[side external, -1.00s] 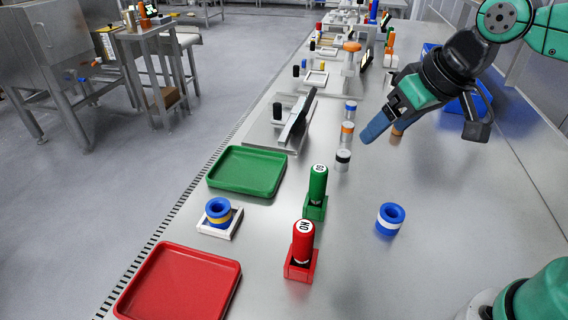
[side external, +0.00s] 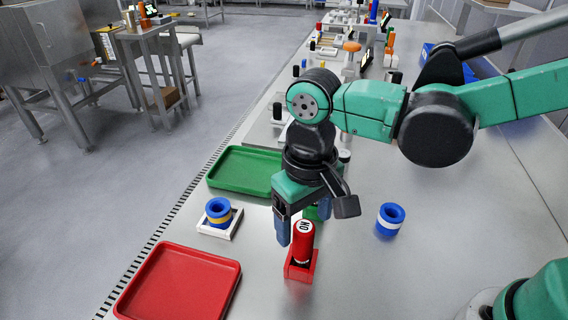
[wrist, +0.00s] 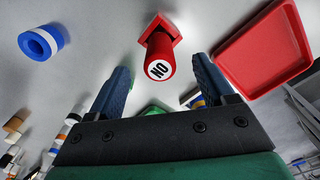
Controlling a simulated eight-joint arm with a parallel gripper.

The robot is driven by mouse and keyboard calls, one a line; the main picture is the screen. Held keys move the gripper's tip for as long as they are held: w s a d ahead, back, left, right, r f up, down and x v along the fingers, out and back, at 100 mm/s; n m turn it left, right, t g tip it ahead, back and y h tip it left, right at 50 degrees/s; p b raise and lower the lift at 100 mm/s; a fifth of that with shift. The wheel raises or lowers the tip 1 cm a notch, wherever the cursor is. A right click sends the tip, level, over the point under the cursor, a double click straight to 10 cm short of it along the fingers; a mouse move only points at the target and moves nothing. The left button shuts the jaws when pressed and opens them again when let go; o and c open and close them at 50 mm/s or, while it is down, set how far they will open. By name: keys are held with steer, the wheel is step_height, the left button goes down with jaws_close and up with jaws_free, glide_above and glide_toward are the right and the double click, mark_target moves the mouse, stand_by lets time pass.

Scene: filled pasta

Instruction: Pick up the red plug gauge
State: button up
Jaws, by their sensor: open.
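The red plug gauge (side external: 302,248) stands upright in its red holder (side external: 291,272), with a white "NO" label on its top. In the wrist view the red plug gauge (wrist: 160,48) shows ahead, near the middle between my two blue fingers. My gripper (side external: 304,228) is open and empty, pointing down, just behind and above the gauge in the side view. In the wrist view my gripper (wrist: 161,70) has its fingers on either side of the gauge's labelled end; I cannot tell whether they overlap it in depth.
A red tray (side external: 180,285) and a green tray (side external: 240,170) lie to the left. A blue ring (side external: 218,208) sits on a white stand (side external: 232,231); a blue-and-white ring (side external: 390,218) lies to the right. My gripper mostly hides the green gauge and its holder.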

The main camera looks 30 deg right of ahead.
mark_target(304, 242)
steer(key=shift+f, duration=2.7)
jaws_close()
